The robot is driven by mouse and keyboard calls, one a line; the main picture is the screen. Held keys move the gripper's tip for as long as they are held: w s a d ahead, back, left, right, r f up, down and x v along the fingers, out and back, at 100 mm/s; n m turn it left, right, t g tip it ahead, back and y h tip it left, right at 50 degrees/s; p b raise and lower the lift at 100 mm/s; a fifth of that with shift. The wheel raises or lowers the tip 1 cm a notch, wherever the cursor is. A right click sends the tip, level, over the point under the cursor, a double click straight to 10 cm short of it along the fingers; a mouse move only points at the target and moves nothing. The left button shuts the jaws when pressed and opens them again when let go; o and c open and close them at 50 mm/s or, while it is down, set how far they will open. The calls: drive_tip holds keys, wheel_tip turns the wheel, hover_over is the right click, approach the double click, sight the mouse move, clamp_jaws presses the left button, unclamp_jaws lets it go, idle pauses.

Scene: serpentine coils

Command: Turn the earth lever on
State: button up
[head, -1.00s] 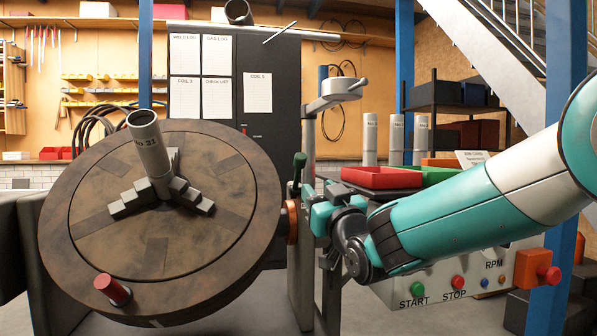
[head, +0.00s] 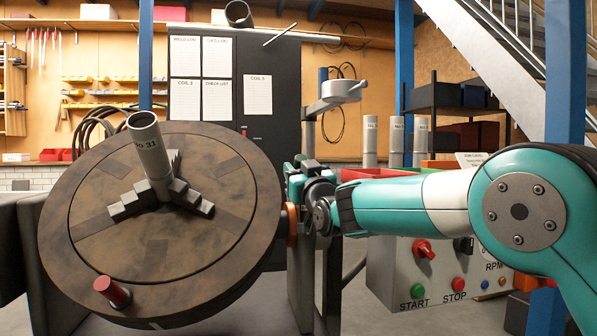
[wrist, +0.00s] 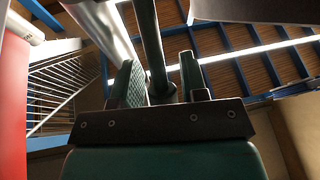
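The earth lever (wrist: 150,45) shows in the wrist view as a dark rod with a green upper part, standing between my gripper's two green fingers. A gap shows between the rod and the right finger; whether it touches the left one I cannot tell. My gripper (head: 297,172) is open around the lever, at the right edge of the big round table. In the head view the gripper hides most of the lever. The orange hub (head: 291,222) at its foot shows just below my wrist.
The tilted round table (head: 75,190) fills the left, carrying a grey pipe (head: 150,150) and a red-topped peg (head: 112,291). A control box (head: 385,268) with a red rotary switch (head: 424,249) stands below my arm. A grey post (head: 308,140) rises behind the gripper.

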clamp_jaws()
drive_tip(key=p, duration=0.2)
drive_tip(key=r+g+h+p, duration=0.1)
drive_tip(key=shift+w+a+r+p, duration=0.1)
drive_tip(key=shift+w+r+p, duration=0.2)
drive_tip(key=shift+p, duration=0.1)
drive_tip(key=p, duration=0.1)
drive_tip(key=g+p, duration=0.1)
drive_tip(key=p, duration=0.1)
drive_tip(key=shift+w+a+r+m+h, duration=0.1)
drive_tip(key=shift+w+r+m+h, duration=0.1)
drive_tip(key=shift+w+m+h, duration=0.15)
drive_tip(key=p, duration=0.2)
drive_tip(key=w+g+p, duration=0.1)
drive_tip(key=p, duration=0.2)
drive_tip(key=shift+a+r+g+h, duration=0.15)
drive_tip(key=shift+r+g+h, duration=0.05)
drive_tip(key=shift+g+h, duration=0.15)
drive_tip(key=shift+w+f+g+p, duration=0.1)
drive_tip(key=shift+w+g+p, duration=0.2)
drive_tip(key=shift+p, duration=0.6)
drive_tip(key=shift+w+a+f+m, duration=0.1)
drive_tip(key=shift+f+m, duration=0.15)
